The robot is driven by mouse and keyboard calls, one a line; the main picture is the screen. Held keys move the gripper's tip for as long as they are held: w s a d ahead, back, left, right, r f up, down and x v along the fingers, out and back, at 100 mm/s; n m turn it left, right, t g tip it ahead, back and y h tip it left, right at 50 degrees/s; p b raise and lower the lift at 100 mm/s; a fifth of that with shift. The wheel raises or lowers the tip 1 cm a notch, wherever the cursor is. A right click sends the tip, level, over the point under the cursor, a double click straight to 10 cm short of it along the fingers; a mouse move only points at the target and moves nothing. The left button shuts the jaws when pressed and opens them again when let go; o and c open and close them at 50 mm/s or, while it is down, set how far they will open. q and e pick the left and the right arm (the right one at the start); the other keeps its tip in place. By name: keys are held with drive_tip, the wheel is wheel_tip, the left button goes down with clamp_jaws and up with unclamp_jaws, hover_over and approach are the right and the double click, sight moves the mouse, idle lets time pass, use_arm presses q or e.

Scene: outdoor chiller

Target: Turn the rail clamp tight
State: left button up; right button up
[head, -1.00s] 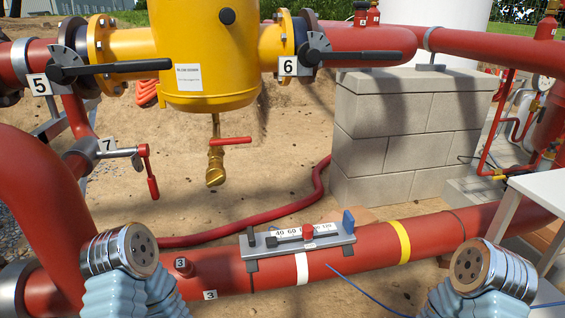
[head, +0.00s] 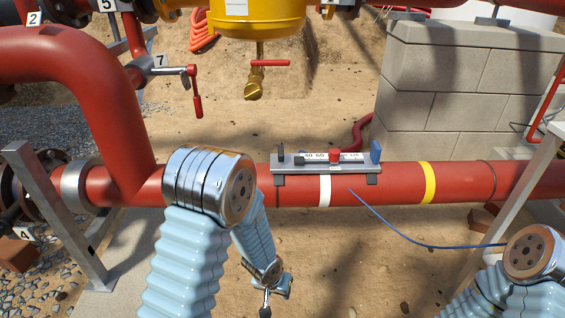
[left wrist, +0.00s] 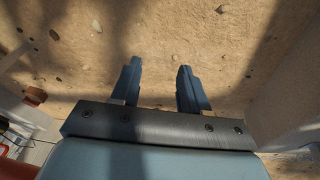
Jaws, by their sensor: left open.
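A grey rail (head: 290,168) with a white number scale (head: 315,156) is mounted along the top of the large red pipe. A red knob-like piece (head: 335,157) sits near its middle, beside a dark bar. A blue block (head: 375,151) stands at its right end and a small dark post (head: 281,152) at its left end. I cannot tell how tight any clamp part is. My left gripper (head: 268,292) hangs low in front of the pipe, well below the rail. In the left wrist view its jaws (left wrist: 159,66) are open and empty over sandy ground. My right gripper is out of view.
The red pipe (head: 455,180) with white and yellow bands crosses the scene. A thin blue cable (head: 400,237) runs in front of it. A grey metal stand (head: 62,220) is at the left, a block wall (head: 450,90) behind right. A small red-handled valve (head: 195,100) stands behind left.

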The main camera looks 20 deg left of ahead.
use_arm(q)
drive_tip(key=w+r+t+y+b, duration=0.1)
drive_tip(key=w+r+t+b, duration=0.1)
drive_tip(key=w+r+b, duration=0.3)
drive_tip(key=n+t+y+b, duration=0.4)
drive_tip(key=t+b, duration=0.2)
drive_tip(key=t, duration=0.2)
approach(281, 150)
drive_tip(key=p+x, duration=0.1)
drive_tip(key=x, duration=0.8)
drive_tip(key=shift+w+a+p, duration=0.15)
drive_tip(key=shift+w+p, duration=0.05)
drive_tip(key=shift+p, duration=0.2)
drive_tip(key=shift+w+f, duration=0.3)
drive_tip(key=shift+w, duration=0.1)
drive_tip(key=shift+c, duration=0.2)
clamp_jaws()
